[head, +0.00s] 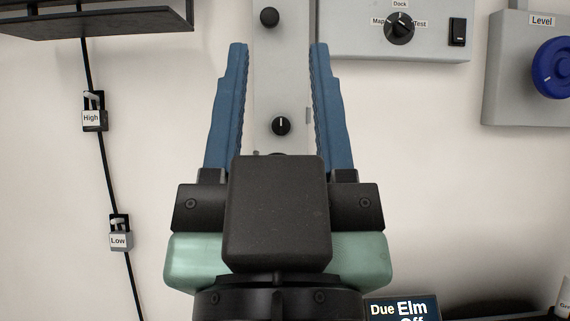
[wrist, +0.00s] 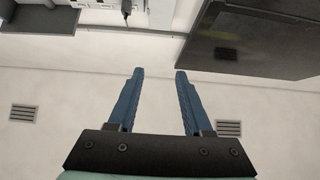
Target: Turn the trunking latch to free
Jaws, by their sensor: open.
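A pale grey vertical trunking strip (head: 281,72) runs up the wall in the head view. It carries a round black knob (head: 281,126) with a white mark pointing up, which looks like a latch. A second black knob (head: 269,17) is higher up, with no mark I can make out. My gripper (head: 278,48) is open and empty, pointing up the picture. In the head view its blue fingers stand either side of the strip and the lower knob; I cannot tell how far off the wall they are. My gripper (wrist: 159,72) also shows open in the wrist view.
A grey box with a dial (head: 399,28) marked Map, Dock and Test is at upper right. A blue Level wheel (head: 553,67) is further right. A black cable with High (head: 92,118) and Low (head: 119,240) clips hangs at left. A dark box (wrist: 255,40) shows in the wrist view.

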